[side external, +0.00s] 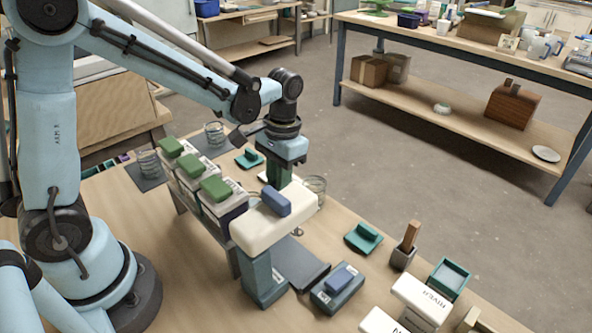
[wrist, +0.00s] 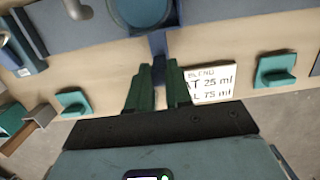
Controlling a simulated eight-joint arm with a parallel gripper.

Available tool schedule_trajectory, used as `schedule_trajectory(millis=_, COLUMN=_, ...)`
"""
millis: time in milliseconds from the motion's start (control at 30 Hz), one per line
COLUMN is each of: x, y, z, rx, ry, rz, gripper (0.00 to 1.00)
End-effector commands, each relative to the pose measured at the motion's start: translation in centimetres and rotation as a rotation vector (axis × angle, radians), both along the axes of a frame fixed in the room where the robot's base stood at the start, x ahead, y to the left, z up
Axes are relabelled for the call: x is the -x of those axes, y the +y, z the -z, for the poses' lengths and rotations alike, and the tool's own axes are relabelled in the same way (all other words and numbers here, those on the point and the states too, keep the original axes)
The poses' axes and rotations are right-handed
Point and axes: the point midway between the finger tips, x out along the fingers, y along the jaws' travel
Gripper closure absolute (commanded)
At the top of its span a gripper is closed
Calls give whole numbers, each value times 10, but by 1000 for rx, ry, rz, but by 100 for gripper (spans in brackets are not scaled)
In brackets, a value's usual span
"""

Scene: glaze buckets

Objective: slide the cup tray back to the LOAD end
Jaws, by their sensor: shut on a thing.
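A round vessel with a blue inside (wrist: 150,10) shows at the top edge of the wrist view, over the tray. In the side view my gripper (side external: 279,172) points down behind the row of dispensers. Its fingertips and the tray are mostly hidden there by the cream-topped dispenser (side external: 272,222). No LOAD marking is readable in either view.
A white card with BLEND and ml amounts (wrist: 212,83) lies right of my fingers. Teal handled blocks lie left (wrist: 72,102) and right (wrist: 275,71). Green-lidded containers (side external: 215,190) stand beside my gripper. A glass (side external: 315,188) stands just to its right.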

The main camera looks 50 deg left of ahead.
Motion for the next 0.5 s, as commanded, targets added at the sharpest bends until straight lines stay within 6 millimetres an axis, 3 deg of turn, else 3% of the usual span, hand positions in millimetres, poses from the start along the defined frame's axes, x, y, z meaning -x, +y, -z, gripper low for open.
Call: schedule_trajectory(millis=500, x=-1, y=34, z=0, rx=-1, ry=-4, rz=-2, gripper=100)
